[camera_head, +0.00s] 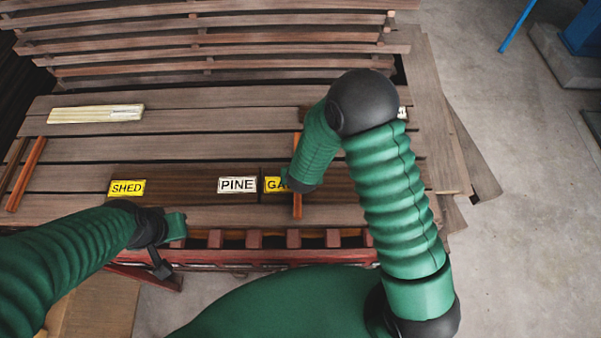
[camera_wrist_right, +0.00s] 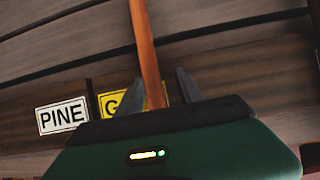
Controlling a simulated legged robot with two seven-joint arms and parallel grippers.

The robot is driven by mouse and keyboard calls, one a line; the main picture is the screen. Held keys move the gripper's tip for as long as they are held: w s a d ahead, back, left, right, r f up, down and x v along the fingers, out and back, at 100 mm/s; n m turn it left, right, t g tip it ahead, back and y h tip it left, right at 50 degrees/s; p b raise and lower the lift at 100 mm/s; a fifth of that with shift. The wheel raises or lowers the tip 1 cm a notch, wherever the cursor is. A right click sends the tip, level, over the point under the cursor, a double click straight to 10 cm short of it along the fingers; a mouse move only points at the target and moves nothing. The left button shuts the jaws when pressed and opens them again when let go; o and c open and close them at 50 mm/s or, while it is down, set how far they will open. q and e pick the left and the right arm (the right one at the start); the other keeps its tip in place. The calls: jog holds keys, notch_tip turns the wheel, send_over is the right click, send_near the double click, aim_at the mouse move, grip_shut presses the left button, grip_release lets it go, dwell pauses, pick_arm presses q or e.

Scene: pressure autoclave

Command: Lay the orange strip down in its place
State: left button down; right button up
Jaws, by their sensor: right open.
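An orange strip (camera_head: 297,203) lies across the dark boards at the right, over the yellow label that begins "GA" (camera_head: 273,185). It also shows in the right wrist view (camera_wrist_right: 144,45), running away between the fingers. My right gripper (camera_wrist_right: 157,92) is open, with one finger on each side of this strip; I cannot tell how far above it they are. In the head view my right arm hides the fingers and part of the strip. A second orange strip (camera_head: 27,175) lies at the far left. My left gripper (camera_head: 165,258) hangs at the front edge; its opening is unclear.
Yellow SHED (camera_head: 126,188) and white PINE (camera_head: 237,185) labels sit along the front boards. A pale bundle of strips (camera_head: 95,113) lies at the back left. Stacked planks (camera_head: 210,45) rise behind. A red slatted frame (camera_head: 230,255) runs along the front.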

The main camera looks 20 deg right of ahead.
jog(key=shift+s+a+r, duration=0.1)
jog(key=shift+a+r, duration=0.05)
jog(key=shift+r, duration=0.25)
jog(key=a+v, duration=0.1)
jog(key=v, duration=1)
jog(key=s+d+r+m+g, duration=0.1)
jog(key=s+d+r+m, duration=0.2)
jog(key=m, duration=1.3)
jog(key=s+d+r+m+g+y, duration=0.1)
jog(key=s+m, duration=0.5)
jog(key=m, duration=1)
jog(key=d+r+g, duration=0.1)
jog(key=d+r, duration=0.1)
jog(key=d, duration=0.1)
jog(key=shift+d+m+y, duration=0.3)
jog(key=shift+d+m, duration=0.05)
jog(key=shift+m, duration=0.05)
